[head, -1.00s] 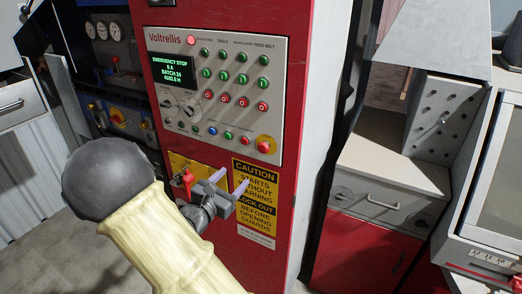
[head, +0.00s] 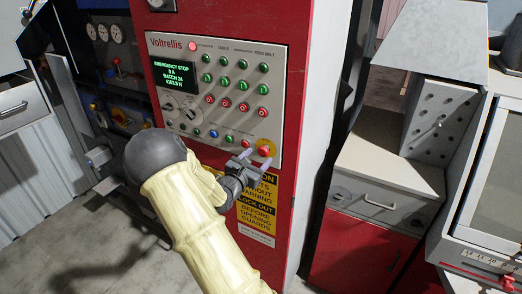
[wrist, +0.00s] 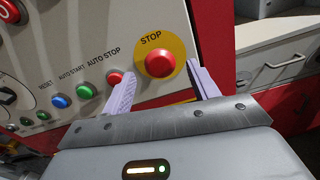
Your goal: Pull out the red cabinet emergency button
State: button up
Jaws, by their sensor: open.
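The red emergency button (wrist: 160,63) sits on a round yellow plate marked STOP, at the lower right of the cabinet's control panel. It also shows in the head view (head: 265,148), just beyond my fingertips. My gripper (head: 257,158) is open and empty in front of the panel's lower right corner. In the wrist view its two pale purple fingers (wrist: 158,77) stand apart, one to the left and one to the right of the button. The button appears between and beyond the tips. I cannot tell whether either finger touches the panel.
A smaller red AUTO STOP button (wrist: 121,78) lies close by the left finger. Green and blue buttons (wrist: 61,101) continue leftward. The panel screen (head: 173,71) reads EMERGENCY STOP. A yellow caution sign (head: 257,215) is below, partly covered by my gripper. A grey bench (head: 375,160) stands to the right.

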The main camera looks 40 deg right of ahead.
aim_at(262, 153)
jog(key=x, duration=0.3)
jog(key=shift+d+p, duration=0.1)
jog(key=shift+p, duration=0.25)
grip_shut()
